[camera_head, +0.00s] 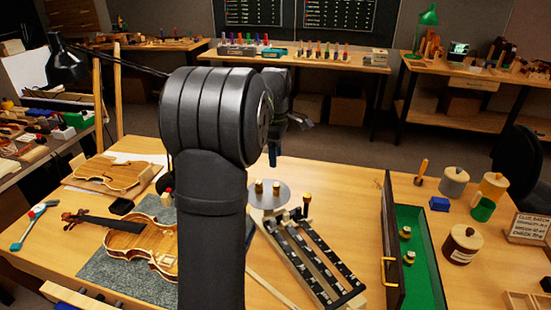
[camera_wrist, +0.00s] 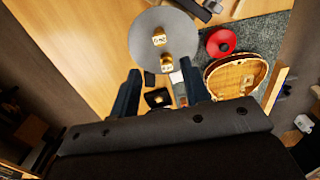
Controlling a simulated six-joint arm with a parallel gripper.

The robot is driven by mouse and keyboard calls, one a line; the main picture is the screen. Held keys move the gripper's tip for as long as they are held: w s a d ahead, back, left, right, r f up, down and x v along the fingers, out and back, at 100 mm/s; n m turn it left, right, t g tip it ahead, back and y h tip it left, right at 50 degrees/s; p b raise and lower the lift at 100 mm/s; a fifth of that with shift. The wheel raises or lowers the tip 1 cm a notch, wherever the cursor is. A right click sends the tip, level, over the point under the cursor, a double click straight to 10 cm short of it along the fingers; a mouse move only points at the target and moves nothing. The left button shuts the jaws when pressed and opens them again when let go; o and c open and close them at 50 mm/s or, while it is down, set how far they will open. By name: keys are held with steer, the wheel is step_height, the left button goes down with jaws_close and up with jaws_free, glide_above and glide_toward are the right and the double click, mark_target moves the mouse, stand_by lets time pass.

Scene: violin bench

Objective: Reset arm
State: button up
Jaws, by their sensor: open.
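My gripper (camera_wrist: 161,88) is open and empty, with its two dark blue fingers spread apart in the wrist view. In the head view only part of my gripper (camera_head: 273,154) shows, beyond my large dark arm, raised above the bench. A grey round disc (camera_head: 284,202) lies on the bench below, bearing two small brass pieces (camera_head: 268,187). In the wrist view the disc (camera_wrist: 145,30) lies beyond the fingertips with the brass pieces (camera_wrist: 162,50) on it. I see nothing between the fingers at their own height; small dark items below show through the gap.
A violin (camera_head: 135,243) lies on a grey mat (camera_head: 105,265) at left. A slotted rack (camera_head: 318,265) stands right of my arm. An open green-lined case (camera_head: 425,270) holds small brass pieces. Several jars, including a brown one (camera_head: 462,245), stand at right. Bare wood lies between.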

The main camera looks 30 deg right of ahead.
mark_target(276, 184)
steer(key=shift+f, duration=0.15)
step_height(276, 184, down, 12)
steer(key=shift+r, duration=1.9)
steer(key=shift+f, duration=0.1)
